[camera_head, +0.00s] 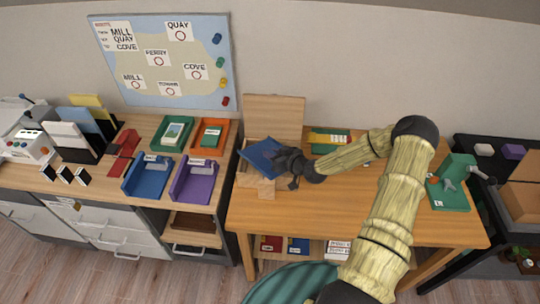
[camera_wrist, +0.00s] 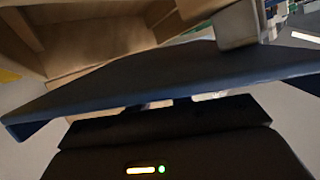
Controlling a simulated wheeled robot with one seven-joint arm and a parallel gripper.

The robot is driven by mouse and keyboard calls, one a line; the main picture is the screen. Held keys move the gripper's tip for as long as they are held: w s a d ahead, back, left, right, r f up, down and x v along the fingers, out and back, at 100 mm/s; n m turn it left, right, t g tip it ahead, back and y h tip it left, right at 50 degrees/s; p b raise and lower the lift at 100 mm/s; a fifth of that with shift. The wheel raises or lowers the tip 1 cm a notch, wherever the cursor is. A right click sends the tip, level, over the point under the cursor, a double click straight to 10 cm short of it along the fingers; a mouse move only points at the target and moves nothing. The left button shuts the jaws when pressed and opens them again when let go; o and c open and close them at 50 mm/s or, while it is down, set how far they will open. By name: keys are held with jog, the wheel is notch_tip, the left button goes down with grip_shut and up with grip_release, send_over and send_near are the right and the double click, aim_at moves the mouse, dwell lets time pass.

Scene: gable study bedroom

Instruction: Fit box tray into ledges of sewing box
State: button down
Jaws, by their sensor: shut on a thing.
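The box tray is a flat blue piece (camera_head: 263,156), held tilted in the head view. It also crosses the wrist view (camera_wrist: 150,82) as a dark blue slab with a down-turned edge at left. My gripper (camera_head: 290,165) is shut on its right side. The sewing box is light wood, with its lid (camera_head: 274,117) standing open at the back. The tray is above the box opening and hides much of it. Part of the wooden box interior (camera_wrist: 100,45) shows beyond the tray in the wrist view. I cannot see the ledges clearly.
The wooden desk (camera_head: 350,210) has free room in front of the box. A green tray with a yellow item (camera_head: 326,139) lies right of the box. A green device (camera_head: 450,182) stands at the desk's right. Purple (camera_head: 193,181) and blue (camera_head: 148,178) trays stand on the left cabinet.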

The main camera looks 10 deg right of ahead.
notch_tip(320, 180, up, 18)
jog(key=b, duration=0.1)
jog(key=shift+b, duration=0.35)
dwell(0.6)
